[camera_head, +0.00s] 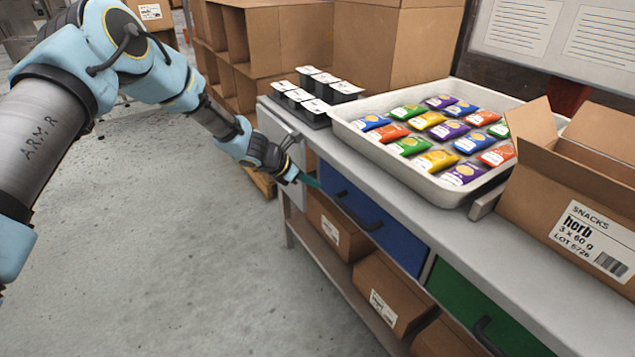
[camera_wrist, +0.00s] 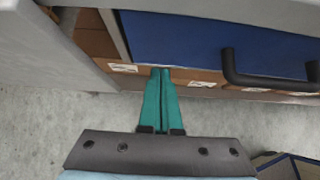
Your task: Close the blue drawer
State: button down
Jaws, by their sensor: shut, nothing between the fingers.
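The blue drawer (camera_head: 397,238) is under the front of the grey bench, with a black bar handle (camera_head: 357,212) on its face. In the wrist view the blue drawer front (camera_wrist: 190,42) lies at the top, with its handle (camera_wrist: 268,70) to the right. I cannot tell exactly how far the drawer stands out. My gripper (camera_head: 313,183) is by the drawer's left end. In the wrist view my gripper's green fingers (camera_wrist: 161,72) are shut together and empty, with tips near the drawer's lower left edge. Whether they touch it is unclear.
A green drawer (camera_head: 490,312) is to the right of the blue one. Cardboard boxes (camera_head: 392,290) stand on the shelf below. The bench top bears a metal tray (camera_head: 445,192) of colourful packets and an open snack box (camera_head: 570,205). The floor at left is clear.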

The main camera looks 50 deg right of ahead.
jog(key=b+v, duration=0.2)
jog(key=v, duration=0.8)
jog(key=shift+w+a, duration=0.25)
jog(key=shift+a, duration=0.2)
